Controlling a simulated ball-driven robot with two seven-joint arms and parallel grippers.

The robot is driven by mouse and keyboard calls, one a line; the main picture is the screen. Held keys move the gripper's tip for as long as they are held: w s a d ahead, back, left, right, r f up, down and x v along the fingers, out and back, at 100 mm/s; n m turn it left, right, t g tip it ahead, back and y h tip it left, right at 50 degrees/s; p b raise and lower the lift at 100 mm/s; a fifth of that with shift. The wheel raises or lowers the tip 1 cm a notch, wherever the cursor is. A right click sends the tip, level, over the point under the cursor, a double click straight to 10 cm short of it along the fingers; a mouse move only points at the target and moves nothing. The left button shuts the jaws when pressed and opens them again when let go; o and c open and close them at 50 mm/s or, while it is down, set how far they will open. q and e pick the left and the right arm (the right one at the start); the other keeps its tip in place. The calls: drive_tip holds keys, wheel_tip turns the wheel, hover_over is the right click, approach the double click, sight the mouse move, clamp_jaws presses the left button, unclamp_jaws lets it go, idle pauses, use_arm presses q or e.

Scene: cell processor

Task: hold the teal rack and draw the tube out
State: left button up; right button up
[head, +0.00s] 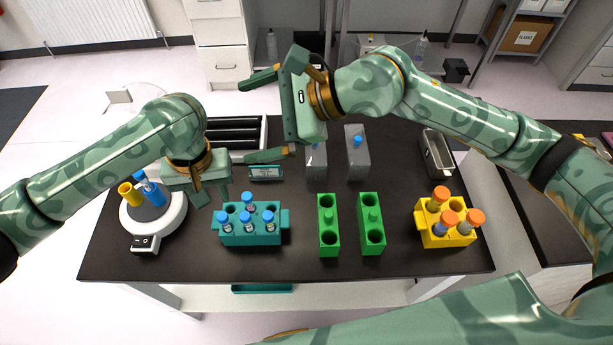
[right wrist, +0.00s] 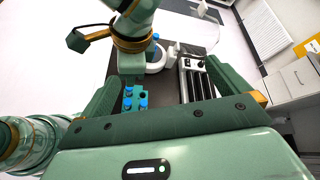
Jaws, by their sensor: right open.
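The teal rack (head: 232,239) stands upright at the front left of the dark bench and holds several blue-capped tubes (head: 249,199). The rack and caps also show between my right fingers in the right wrist view (right wrist: 128,107), at a distance. My left gripper (head: 213,199) is just above and behind the rack's left end, pointing down, with its fingers apart and empty. It looks clear of the rack. My right gripper (head: 258,118) is raised above the back of the bench, turned sideways to the left, wide open and empty.
Two green racks (head: 328,239) stand right of the teal rack, then a yellow rack (head: 448,238) with orange-capped tubes. A white round device (head: 172,217) with a blue and a yellow tube is at left. Grey blocks (head: 356,165) and a metal tray (head: 437,155) stand behind.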

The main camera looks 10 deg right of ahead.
drive_tip(key=s+f+n+g+h, duration=0.1)
drive_tip(key=s+f+h, duration=0.2)
drive_tip(key=f, duration=0.1)
drive_tip(key=m+g+h, duration=0.2)
drive_tip(key=m+h, duration=0.3)
approach(283, 217)
drive_tip(key=x, duration=1.2)
drive_tip(key=shift+s, duration=0.15)
drive_tip(key=shift+c, duration=0.3)
drive_tip(key=shift+r, duration=0.1)
drive_tip(key=c, duration=1.3)
drive_tip(key=shift+c, duration=0.2)
